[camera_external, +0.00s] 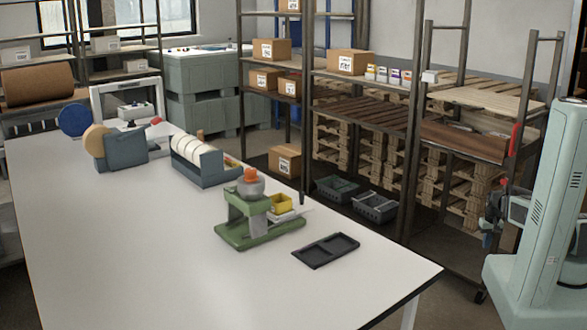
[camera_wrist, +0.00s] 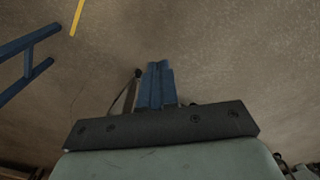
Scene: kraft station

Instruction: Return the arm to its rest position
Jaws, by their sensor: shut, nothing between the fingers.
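My gripper (camera_wrist: 158,84) shows in the wrist view with its two blue fingers together, shut and empty. Bare brown floor (camera_wrist: 220,60) lies beyond the fingertips, and nothing touches them. In the external view my arm is at the far right beside its pale green column, with the small blue fingers (camera_external: 488,241) hanging low there. They are well to the right of the white table (camera_external: 130,240) and apart from everything on it.
The table holds a green stand (camera_external: 258,230) with an orange top, a black two-part tray (camera_external: 326,250), a yellow bin (camera_external: 281,204) and a roll dispenser (camera_external: 205,165). Shelving with cartons (camera_external: 347,62) stands behind. Blue bars (camera_wrist: 28,62) and a yellow floor line (camera_wrist: 77,17) show in the wrist view.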

